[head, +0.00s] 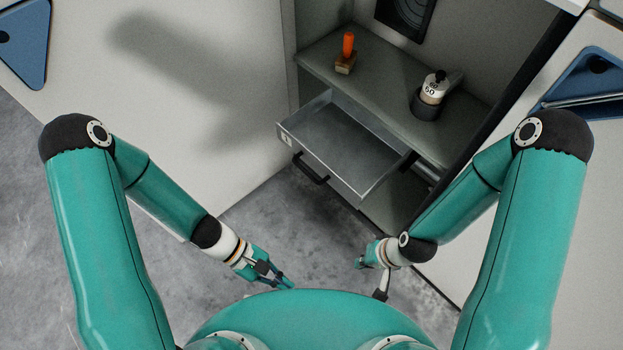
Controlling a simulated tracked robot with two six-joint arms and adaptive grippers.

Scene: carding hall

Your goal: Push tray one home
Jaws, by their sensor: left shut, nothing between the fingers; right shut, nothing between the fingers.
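A grey metal tray (347,145) is pulled out like a drawer from under the shelf, and it looks empty. A dark bar handle (310,169) is on its front, and a small pale label at the front's left end is too small to read. My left gripper (284,283) is shut and empty, below the tray's front in the picture and apart from it. My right gripper (366,264) is also shut and empty, below the tray's near right corner and apart from it.
On the shelf (375,85) above the tray stand an orange-handled stamp (347,53) and a white-and-dark dial device (432,95). Pale panels flank the recess on both sides. Grey floor is clear before the tray.

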